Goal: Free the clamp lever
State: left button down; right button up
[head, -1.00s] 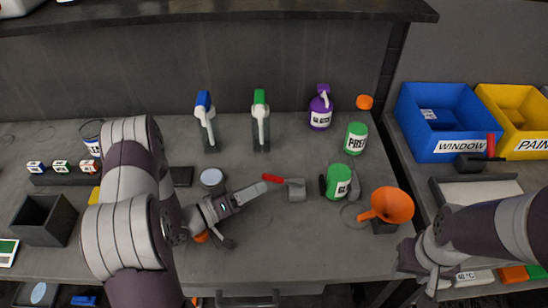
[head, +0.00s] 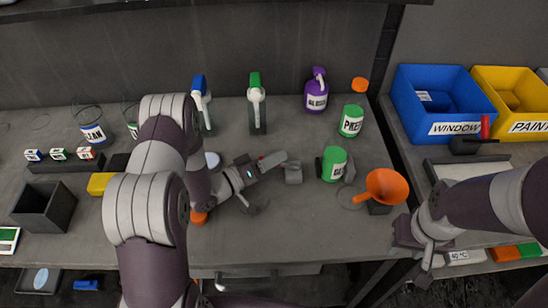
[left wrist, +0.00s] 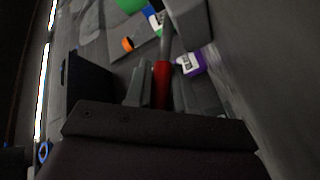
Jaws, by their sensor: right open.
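The clamp lever has a red handle (head: 270,157) joined to a grey clamp body (head: 293,173) on the workbench. In the head view, part of the handle is hidden behind my left gripper (head: 268,182). That gripper is open, with one finger beside the handle and the other lower and nearer the bench front. In the left wrist view the red handle (left wrist: 162,85) lies between the fingers, with its grey shaft running away; contact cannot be told. My right gripper (head: 420,250) is open and empty at the bench's right end, far from the lever.
A green container (head: 333,165) and an orange funnel (head: 385,186) stand right of the clamp. The bench front is clear below the clamp.

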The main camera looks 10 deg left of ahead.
aim_at(300, 167)
pick_arm(q)
jog(key=shift+r, duration=0.1)
jog(key=shift+d+r+p, duration=0.1)
jog(key=shift+r+p, duration=0.2)
jog(key=shift+p, duration=0.4)
jog(key=d+r+m+g+y+p, duration=0.1)
jog(key=p, duration=0.2)
jog(key=d+r+m+g+y+p, duration=0.1)
jog(key=y+p, duration=0.1)
jog(key=w+d+r+m+g+y+p, duration=0.1)
jog(key=p, duration=0.2)
jog(key=shift+g+y+p, duration=0.35)
jog(key=shift+g+y, duration=0.05)
jog(key=shift+d+r+y, duration=0.1)
jog(key=shift+d+y, duration=0.1)
jog(key=shift+y, duration=0.1)
jog(key=shift+w+d+m+g+y+p, duration=0.2)
jog(key=shift+d+m+g+y+p, duration=0.25)
jog(key=shift+y, duration=0.35)
jog(key=shift+w+d+m+g+y, duration=0.1)
jog(key=shift+d+m+g+y, duration=0.15)
jog(key=shift+d+y, duration=0.25)
jog(key=shift+w+d+m+g+y+b, duration=0.15)
jog(key=shift+d+m+g+y+b, duration=0.15)
jog(key=shift+d+y+b, duration=0.4)
jog(key=shift+a+y, duration=0.1)
jog(key=shift+y, duration=0.2)
